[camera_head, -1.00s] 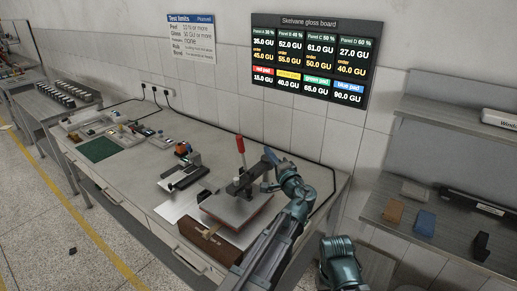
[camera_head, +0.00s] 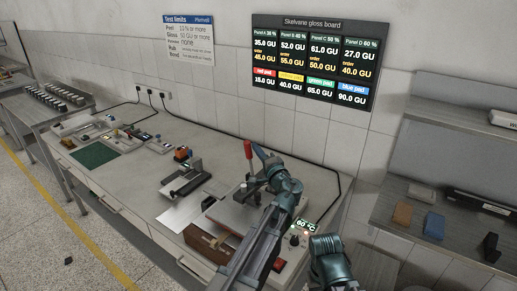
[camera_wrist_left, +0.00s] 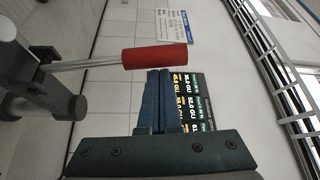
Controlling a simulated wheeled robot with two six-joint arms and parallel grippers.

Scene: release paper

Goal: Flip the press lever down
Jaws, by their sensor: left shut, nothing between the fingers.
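The press (camera_head: 228,216) stands near the right end of the bench. Its lever has a red handle (camera_head: 248,149) and points upright, tilted slightly. My left gripper (camera_head: 259,152) is shut and empty, just right of the red handle in the head view. In the left wrist view the closed fingers (camera_wrist_left: 158,98) end just below the red handle (camera_wrist_left: 155,58), which crosses above them on its metal rod. I cannot tell whether they touch. My left arm hides part of the press's right side.
A control box with a lit 60 °C display (camera_head: 306,226) is beside the press. A small black stand (camera_head: 186,180) and a green mat (camera_head: 94,155) are further left on the bench. A shelf with an orange block (camera_head: 403,214) and a blue block (camera_head: 434,226) is at the right.

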